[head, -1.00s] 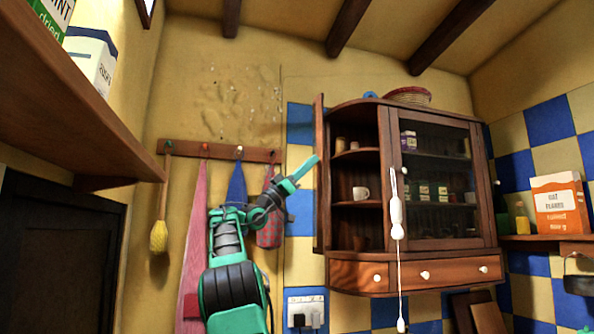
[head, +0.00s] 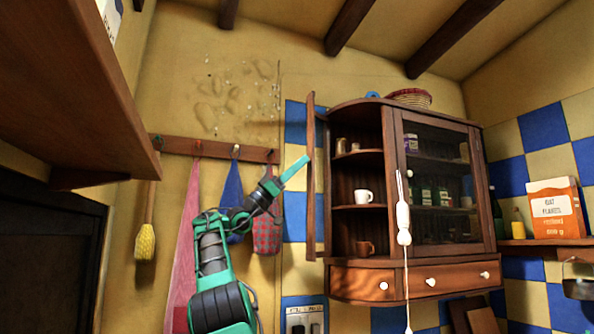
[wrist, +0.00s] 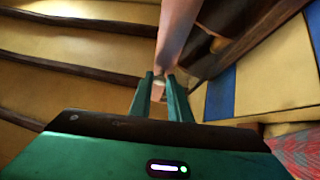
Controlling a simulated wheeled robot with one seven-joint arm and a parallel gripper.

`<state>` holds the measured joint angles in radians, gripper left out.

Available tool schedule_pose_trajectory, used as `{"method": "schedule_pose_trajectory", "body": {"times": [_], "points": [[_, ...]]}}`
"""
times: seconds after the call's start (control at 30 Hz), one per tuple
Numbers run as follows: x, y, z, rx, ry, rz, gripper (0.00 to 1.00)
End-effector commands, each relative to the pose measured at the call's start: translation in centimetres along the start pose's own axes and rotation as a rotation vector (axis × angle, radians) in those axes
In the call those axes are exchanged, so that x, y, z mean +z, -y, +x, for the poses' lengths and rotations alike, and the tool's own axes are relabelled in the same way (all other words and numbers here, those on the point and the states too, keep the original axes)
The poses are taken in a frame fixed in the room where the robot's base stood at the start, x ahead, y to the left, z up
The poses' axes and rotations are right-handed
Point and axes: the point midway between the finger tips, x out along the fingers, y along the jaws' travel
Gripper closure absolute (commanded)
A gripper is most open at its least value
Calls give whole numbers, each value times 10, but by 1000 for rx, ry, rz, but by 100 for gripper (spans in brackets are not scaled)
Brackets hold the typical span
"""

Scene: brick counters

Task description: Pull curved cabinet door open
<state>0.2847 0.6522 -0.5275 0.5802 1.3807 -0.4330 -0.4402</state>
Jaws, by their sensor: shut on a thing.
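The curved cabinet door (head: 310,200) is a tall brown wooden panel, seen nearly edge-on at the left side of the wall cabinet (head: 385,120). It stands open, swung out, with the curved end shelves uncovered. My gripper (head: 300,165) reaches it from the left at about mid-height. In the wrist view, my gripper's green fingers (wrist: 163,85) are shut around a small pale piece, apparently the knob, at the door's edge (wrist: 178,30). The fingers hide most of that piece.
The end shelves hold a white cup (head: 363,196), a brown cup (head: 365,248) and small jars. A white pull cord (head: 404,225) hangs before the glass front. Cloths (head: 268,232) hang from a peg rail left of the door. A wooden shelf (head: 70,85) juts in at upper left.

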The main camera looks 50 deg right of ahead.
Motion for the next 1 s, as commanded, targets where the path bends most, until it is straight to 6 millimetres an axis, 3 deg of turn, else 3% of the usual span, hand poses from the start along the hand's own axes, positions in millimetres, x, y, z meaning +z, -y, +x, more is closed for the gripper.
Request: {"method": "schedule_pose_trajectory", "body": {"times": [0.03, 0.07, 0.1, 0.13, 0.47, 0.7, 1.0], "points": [[1, 4, -5, -11, 5, -1, 100], [0, 4, -6, -12, 6, -1, 76], [-1, 4, -7, -12, 5, 0, 67], [-1, 4, -8, -12, 5, 1, 65], [-3, 1, -9, -8, 5, 3, 65], [-3, 2, -38, -10, 3, 0, 65], [-3, 4, -56, -14, 0, -3, 65]]}}
